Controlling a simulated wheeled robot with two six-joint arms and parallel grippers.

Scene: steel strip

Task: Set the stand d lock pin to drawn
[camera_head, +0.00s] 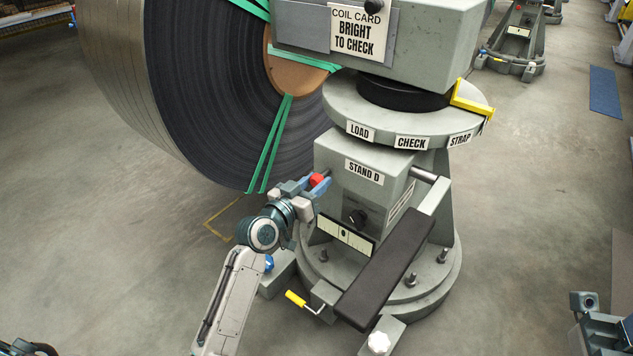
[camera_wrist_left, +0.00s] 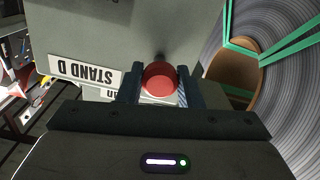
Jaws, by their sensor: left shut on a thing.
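Stand D is a grey pedestal (camera_head: 375,165) with a "STAND D" label, which also shows in the wrist view (camera_wrist_left: 85,72). The lock pin's red round knob (camera_head: 317,180) sticks out at the left side of the stand's box. In the left wrist view the knob (camera_wrist_left: 159,79) sits between the two fingers. My left gripper (camera_head: 311,185) is shut on this knob, with a finger on each side. The pin's shaft is mostly hidden behind the knob, so how far it is out cannot be told.
A large strapped steel coil (camera_head: 180,90) stands close to the left of the gripper. A round plate (camera_head: 400,120) overhangs above.

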